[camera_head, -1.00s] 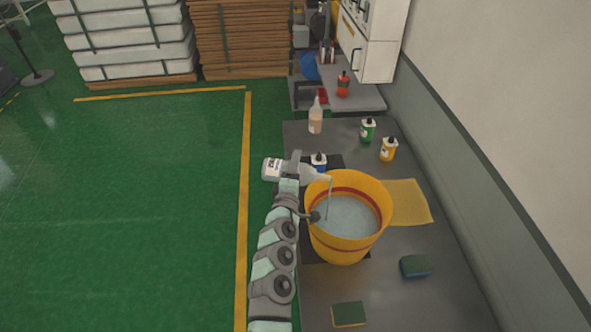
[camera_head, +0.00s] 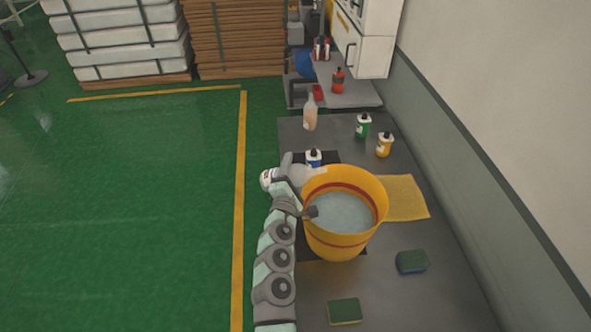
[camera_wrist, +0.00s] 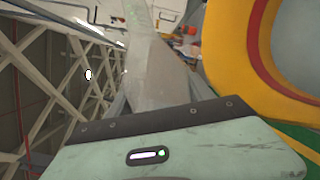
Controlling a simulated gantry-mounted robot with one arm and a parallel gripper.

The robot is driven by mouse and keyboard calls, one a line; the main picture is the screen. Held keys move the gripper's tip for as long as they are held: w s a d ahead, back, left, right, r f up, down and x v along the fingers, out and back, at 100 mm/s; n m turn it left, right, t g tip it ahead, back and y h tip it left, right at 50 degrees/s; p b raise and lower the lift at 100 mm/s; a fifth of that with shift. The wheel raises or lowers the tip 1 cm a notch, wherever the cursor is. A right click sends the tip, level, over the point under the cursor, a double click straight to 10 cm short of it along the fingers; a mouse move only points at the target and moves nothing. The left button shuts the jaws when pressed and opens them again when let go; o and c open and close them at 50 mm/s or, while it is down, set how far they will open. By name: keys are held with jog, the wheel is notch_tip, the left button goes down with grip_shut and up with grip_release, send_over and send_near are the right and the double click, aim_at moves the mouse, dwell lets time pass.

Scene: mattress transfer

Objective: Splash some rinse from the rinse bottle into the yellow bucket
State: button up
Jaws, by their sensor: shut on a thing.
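My gripper (camera_head: 287,168) is shut on a clear, pale-labelled bottle (camera_head: 307,176), which I take to be the rinse bottle. It is tilted nearly level, its base to the left and its neck to the right, at the left rim of the yellow bucket. No stream shows from its mouth. The yellow bucket (camera_head: 345,245) stands upright with a red band and holds pale bluish liquid (camera_head: 340,212).
A bottle with peach-coloured contents (camera_head: 310,115) and blue (camera_head: 314,159), green (camera_head: 363,126) and yellow (camera_head: 384,145) containers stand behind the bucket. A yellow cloth (camera_head: 408,198) lies right of it. Two sponges (camera_head: 412,262) (camera_head: 345,312) lie in front on the dark table (camera_head: 440,290).

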jog(key=r+n+p, duration=0.1)
jog(key=p, duration=0.1)
jog(key=d+r+n+p, duration=0.1)
jog(key=r+n+p, duration=0.1)
jog(key=d+r+n+p, duration=0.1)
jog(key=p, duration=0.2)
jog(key=shift+s+d+r+n, duration=0.15)
jog(key=shift+d+r+n, duration=0.1)
jog(key=shift+r+n, duration=0.15)
jog(key=shift+d+n+p, duration=0.25)
jog(key=shift+n+p, duration=0.1)
jog(key=shift+n, duration=0.25)
jog(key=d+n, duration=0.1)
jog(key=d+n+p, duration=0.1)
jog(key=d+n, duration=0.1)
jog(key=d+r+n+p, duration=0.1)
jog(key=n, duration=0.1)
jog(key=shift+s+d, duration=0.3)
jog(key=shift+s, duration=0.05)
